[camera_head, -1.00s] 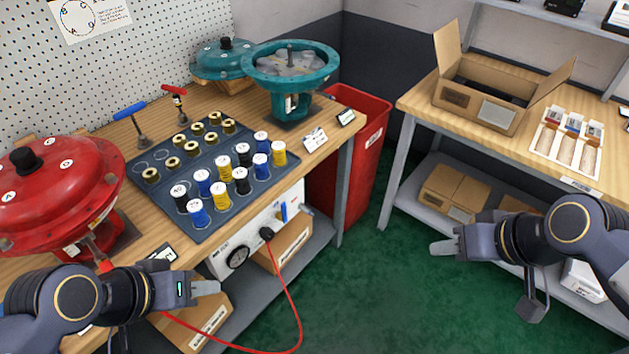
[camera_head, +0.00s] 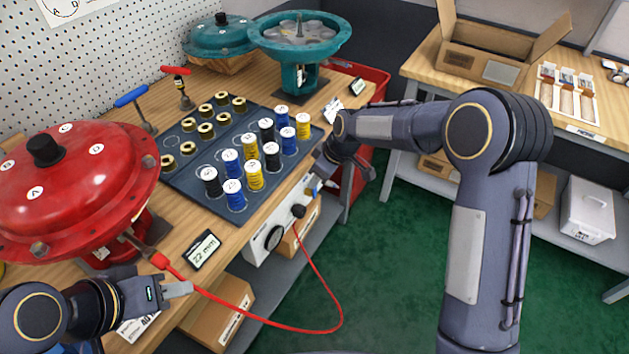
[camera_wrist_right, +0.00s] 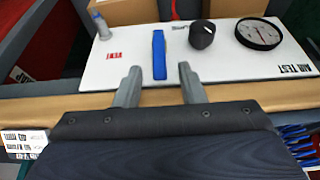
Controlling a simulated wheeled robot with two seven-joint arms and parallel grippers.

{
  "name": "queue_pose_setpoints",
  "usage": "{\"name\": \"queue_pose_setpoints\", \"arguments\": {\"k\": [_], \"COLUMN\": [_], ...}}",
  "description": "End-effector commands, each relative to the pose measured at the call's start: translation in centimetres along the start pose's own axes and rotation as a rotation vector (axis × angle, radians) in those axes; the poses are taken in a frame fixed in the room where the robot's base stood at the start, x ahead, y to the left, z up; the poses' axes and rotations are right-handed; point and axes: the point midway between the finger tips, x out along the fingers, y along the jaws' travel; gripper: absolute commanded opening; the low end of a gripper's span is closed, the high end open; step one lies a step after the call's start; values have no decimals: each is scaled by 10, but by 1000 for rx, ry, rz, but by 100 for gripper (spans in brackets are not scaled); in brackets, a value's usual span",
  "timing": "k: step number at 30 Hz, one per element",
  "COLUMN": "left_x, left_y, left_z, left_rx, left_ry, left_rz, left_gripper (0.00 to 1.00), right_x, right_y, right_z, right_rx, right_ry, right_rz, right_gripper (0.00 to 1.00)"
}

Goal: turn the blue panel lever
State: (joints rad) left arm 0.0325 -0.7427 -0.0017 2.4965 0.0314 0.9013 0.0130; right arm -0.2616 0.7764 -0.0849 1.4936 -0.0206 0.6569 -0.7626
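The blue lever (camera_wrist_right: 159,53) is a slim bar on the white test panel (camera_wrist_right: 100,70). In the right wrist view it stands just beyond my fingertips, in line with the gap between them. My right gripper (camera_wrist_right: 160,82) is open, with nothing between its fingers. In the head view my right gripper (camera_head: 322,181) is at the panel's right end by the bench's front edge, and it hides most of the lever. My left gripper (camera_head: 178,289) hangs in front of the bench at the lower left, apart from the panel; its finger gap is unclear.
A black knob (camera_wrist_right: 202,34) and a round gauge (camera_wrist_right: 258,33) sit beside the lever on the panel. A red hose (camera_head: 325,280) loops in front of the panel. Spools on a dark mat (camera_head: 185,195) and a red valve housing (camera_head: 75,185) stand on the bench above.

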Motion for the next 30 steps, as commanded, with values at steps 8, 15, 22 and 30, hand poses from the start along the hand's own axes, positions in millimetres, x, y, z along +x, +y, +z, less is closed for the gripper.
{"name": "queue_pose_setpoints", "arguments": {"k": [8,15,22,30], "left_x": [0,0,0,0], "left_y": [0,0,0,0], "left_z": [0,0,0,0], "left_rx": [0,0,0,0], "left_ry": [0,0,0,0], "left_rz": [0,0,0,0], "left_gripper": [36,36,36,36], "right_x": [36,40,40,40], "right_y": [0,0,0,0], "right_z": [0,0,0,0], "right_rx": [1,2,2,2], "right_ry": [-1,1,1,0], "right_rz": [0,1,0,0], "right_gripper": [36,36,19,0]}}
